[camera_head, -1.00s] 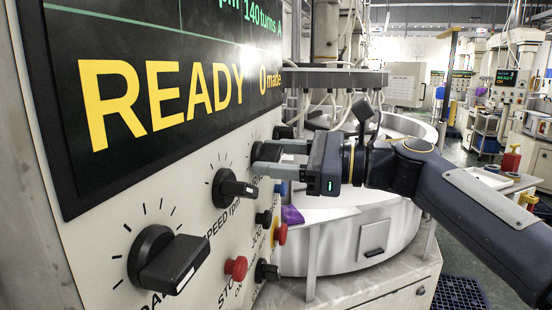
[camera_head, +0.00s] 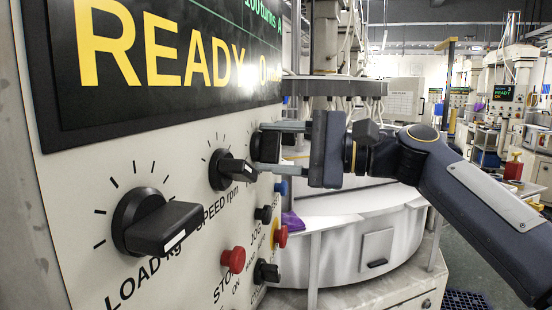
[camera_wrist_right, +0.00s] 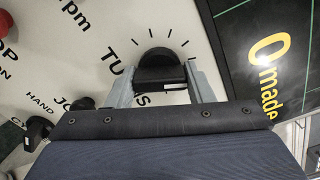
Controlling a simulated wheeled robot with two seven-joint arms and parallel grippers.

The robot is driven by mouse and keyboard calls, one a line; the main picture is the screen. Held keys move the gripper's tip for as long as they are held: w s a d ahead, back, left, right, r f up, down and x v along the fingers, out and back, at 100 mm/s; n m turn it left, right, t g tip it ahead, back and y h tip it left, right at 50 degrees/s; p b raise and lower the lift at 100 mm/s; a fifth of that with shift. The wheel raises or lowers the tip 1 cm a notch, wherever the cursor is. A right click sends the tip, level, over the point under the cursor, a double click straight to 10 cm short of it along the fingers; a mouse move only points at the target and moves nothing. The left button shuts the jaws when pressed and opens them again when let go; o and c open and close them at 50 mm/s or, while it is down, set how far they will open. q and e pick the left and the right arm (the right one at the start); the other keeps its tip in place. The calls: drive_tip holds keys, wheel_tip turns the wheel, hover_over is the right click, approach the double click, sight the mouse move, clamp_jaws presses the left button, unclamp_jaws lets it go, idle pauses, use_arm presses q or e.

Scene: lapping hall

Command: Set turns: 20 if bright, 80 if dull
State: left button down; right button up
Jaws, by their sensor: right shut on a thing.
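The black TURNS knob (camera_wrist_right: 160,72) sits between the two fingers of my right gripper (camera_wrist_right: 163,85) in the right wrist view, with tick marks around it. In the head view my right gripper (camera_head: 268,145) is shut on this knob, which its fingers mostly hide. The black display (camera_head: 160,95) above reads READY in yellow and "100 turns A" in green, partly cut off at the top. I see no part that I can tell as bright or dull. My left gripper is not in view.
The LOAD knob (camera_head: 155,225) and SPEED knob (camera_head: 230,170) stick out nearby on the panel. A red stop button (camera_head: 233,260), another red button (camera_head: 281,237) and small black switches (camera_head: 266,272) lie below. A round white machine tub (camera_head: 350,245) stands behind my right arm.

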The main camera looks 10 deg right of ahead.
drive_tip(key=n+b, duration=0.3)
drive_tip(key=n, duration=0.3)
drive_tip(key=shift+f+n, duration=0.15)
drive_tip(key=shift+n, duration=0.15)
drive_tip(key=n+b, duration=0.3)
drive_tip(key=n, duration=0.3)
drive_tip(key=n+b, duration=0.2)
drive_tip(key=n, duration=0.4)
drive_tip(key=shift+n, duration=0.3)
drive_tip(key=n+b, duration=0.1)
drive_tip(key=n, duration=0.2)
drive_tip(key=shift+n+b, duration=0.35)
drive_tip(key=shift+n, duration=1.35)
drive_tip(key=shift+c, duration=0.2)
drive_tip(key=o, duration=1)
